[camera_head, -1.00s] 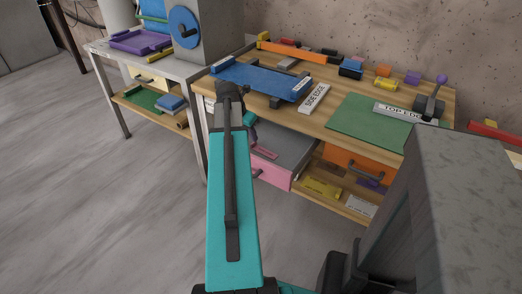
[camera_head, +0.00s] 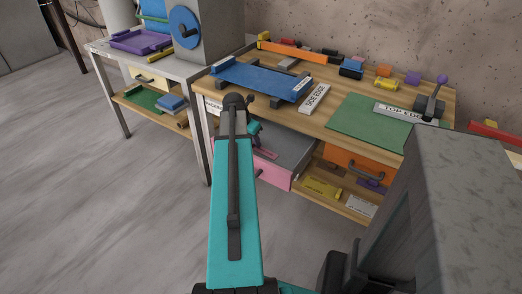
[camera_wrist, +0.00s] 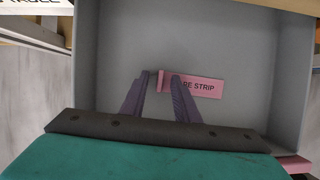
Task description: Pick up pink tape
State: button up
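The pink tape (camera_wrist: 207,87) is a flat pink strip with dark print ending in "RE STRIP". It lies on the grey floor of the open pink-fronted drawer (camera_head: 271,176), and part of it shows in the head view (camera_head: 265,154). My gripper (camera_wrist: 162,74) is over the drawer with its two dark purple fingers apart. The strip's left end shows between the fingertips, and the right finger covers part of the print. I cannot tell whether the fingers touch the strip. In the head view my arm hides the fingers.
The drawer's grey walls (camera_wrist: 86,60) surround the fingers. The wooden bench top (camera_head: 305,118) above carries a blue board (camera_head: 262,81) and a green mat (camera_head: 365,122). An orange drawer (camera_head: 350,164) and a lower shelf with a yellow block (camera_head: 321,188) are to the right.

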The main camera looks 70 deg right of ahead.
jog(key=shift+c, duration=0.3)
grip_shut()
jog(key=shift+r, duration=0.1)
notch_tip(320, 180, up, 10)
dwell(0.7)
dwell(0.5)
